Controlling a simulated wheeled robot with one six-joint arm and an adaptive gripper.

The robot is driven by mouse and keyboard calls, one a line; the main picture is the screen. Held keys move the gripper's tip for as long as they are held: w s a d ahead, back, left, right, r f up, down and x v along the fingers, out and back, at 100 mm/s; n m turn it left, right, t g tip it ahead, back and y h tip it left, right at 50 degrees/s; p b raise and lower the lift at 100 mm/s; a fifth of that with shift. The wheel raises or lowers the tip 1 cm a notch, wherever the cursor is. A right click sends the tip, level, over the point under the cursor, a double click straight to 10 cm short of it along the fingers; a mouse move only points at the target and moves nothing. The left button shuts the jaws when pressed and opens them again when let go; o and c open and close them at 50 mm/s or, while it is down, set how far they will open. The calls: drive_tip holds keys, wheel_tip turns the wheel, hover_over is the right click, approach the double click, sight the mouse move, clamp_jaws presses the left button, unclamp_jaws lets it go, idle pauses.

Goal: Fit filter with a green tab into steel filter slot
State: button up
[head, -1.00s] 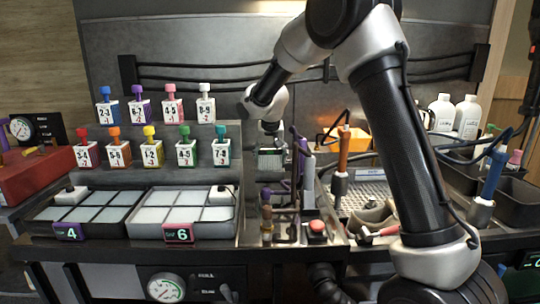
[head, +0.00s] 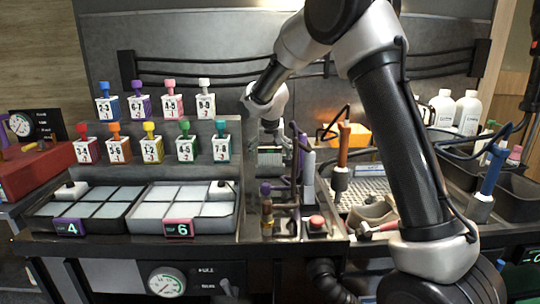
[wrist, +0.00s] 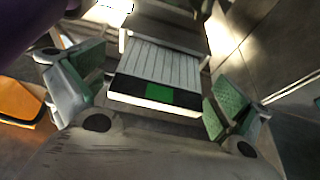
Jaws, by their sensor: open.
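The filter (wrist: 160,75) shows in the wrist view as a pale pleated panel with a black end strip and a green tab (wrist: 159,94) in its middle. It sits between steel-coloured edges that look like the filter slot (wrist: 190,22); how deep it sits I cannot tell. My gripper (wrist: 155,105) is open, with one green-padded finger on each side of the filter and a visible gap at both sides. In the head view my gripper (head: 270,158) is small and low behind the bench's middle section, partly hidden by upright tools.
Upright tools and a red button (head: 316,222) stand in front of my gripper. An orange object (wrist: 22,105) lies left in the wrist view.

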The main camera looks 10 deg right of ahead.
drive_tip(key=v, duration=1.1)
drive_tip(key=shift+r, duration=0.4)
drive_tip(key=shift+s, duration=0.15)
drive_tip(key=s+d+r, duration=0.5)
drive_tip(key=s+d, duration=0.3)
drive_tip(key=s, duration=0.3)
drive_tip(key=s+d+f, duration=0.1)
drive_tip(key=s+d, duration=0.1)
drive_tip(key=s, duration=0.7)
drive_tip(key=s+d+f+n, duration=0.1)
drive_tip(key=s+d+f, duration=0.1)
drive_tip(key=s, duration=0.8)
drive_tip(key=s+d+f+n, duration=0.1)
drive_tip(key=s+d+f, duration=0.1)
drive_tip(key=s, duration=0.7)
drive_tip(key=shift+s+d+f+y, duration=0.25)
drive_tip(key=shift+d+y, duration=0.15)
drive_tip(key=shift+d, duration=0.4)
drive_tip(key=shift+w, duration=0.1)
drive_tip(key=shift+c, duration=0.2)
